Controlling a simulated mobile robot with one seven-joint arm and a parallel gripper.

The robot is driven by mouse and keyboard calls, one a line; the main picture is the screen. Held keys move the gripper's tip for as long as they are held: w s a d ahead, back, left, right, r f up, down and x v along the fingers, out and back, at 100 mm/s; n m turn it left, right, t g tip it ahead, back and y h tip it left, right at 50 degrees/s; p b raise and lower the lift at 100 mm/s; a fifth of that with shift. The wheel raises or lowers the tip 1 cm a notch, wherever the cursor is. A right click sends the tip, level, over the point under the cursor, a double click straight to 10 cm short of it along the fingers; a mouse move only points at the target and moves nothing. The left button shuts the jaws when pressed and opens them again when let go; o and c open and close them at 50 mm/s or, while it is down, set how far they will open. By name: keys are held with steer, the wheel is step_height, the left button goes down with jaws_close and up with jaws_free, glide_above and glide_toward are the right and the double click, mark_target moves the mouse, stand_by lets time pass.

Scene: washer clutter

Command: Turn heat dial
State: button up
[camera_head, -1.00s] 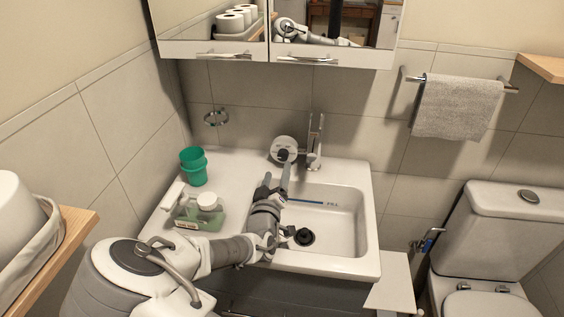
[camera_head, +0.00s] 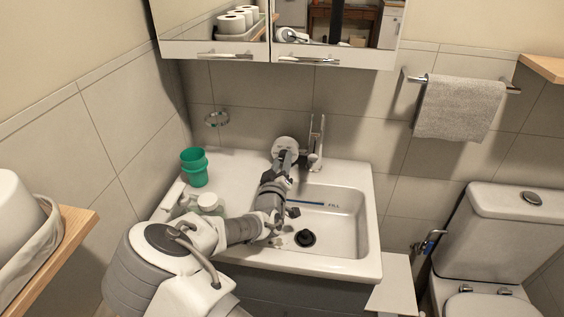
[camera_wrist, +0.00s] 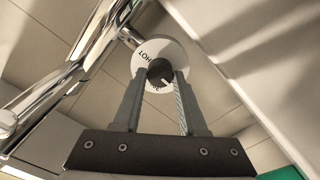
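The heat dial is a black knob (camera_wrist: 160,72) on a round white plate (camera_wrist: 178,52) with "HOT" lettering in the wrist view. In the head view the plate (camera_head: 285,146) is on the tiled wall behind the basin, left of the tap. My gripper (camera_wrist: 160,78) points at the dial, one finger on each side of the knob. The fingers are apart; I cannot tell whether they touch the knob. In the head view my gripper (camera_head: 285,160) covers the knob.
The chrome tap (camera_head: 316,145) stands close right of the dial. A green cup (camera_head: 194,168) and a bottle (camera_head: 209,203) stand left on the white basin (camera_head: 350,172). A dark plug (camera_head: 305,238) and blue-marked "FILL" line are in the bowl. The mirror cabinet (camera_head: 235,52) hangs above.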

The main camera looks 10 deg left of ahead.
jaws_close()
steer(key=shift+f+m+b, duration=0.1)
steer(key=shift+m+b, duration=0.3)
steer(key=m+b, duration=0.2)
steer(key=shift+m+b, duration=0.3)
steer(key=shift+m, duration=0.1)
steer(key=m+b, duration=0.3)
steer(key=shift+d+f+m+b, duration=0.1)
steer(key=shift+m+b, duration=0.2)
steer(key=shift+b, duration=0.05)
steer(key=m+b, duration=0.4)
steer(key=b, duration=0.1)
steer(key=shift+m, duration=0.3)
steer(key=shift+r, duration=0.2)
steer(key=o, duration=0.7)
jaws_free()
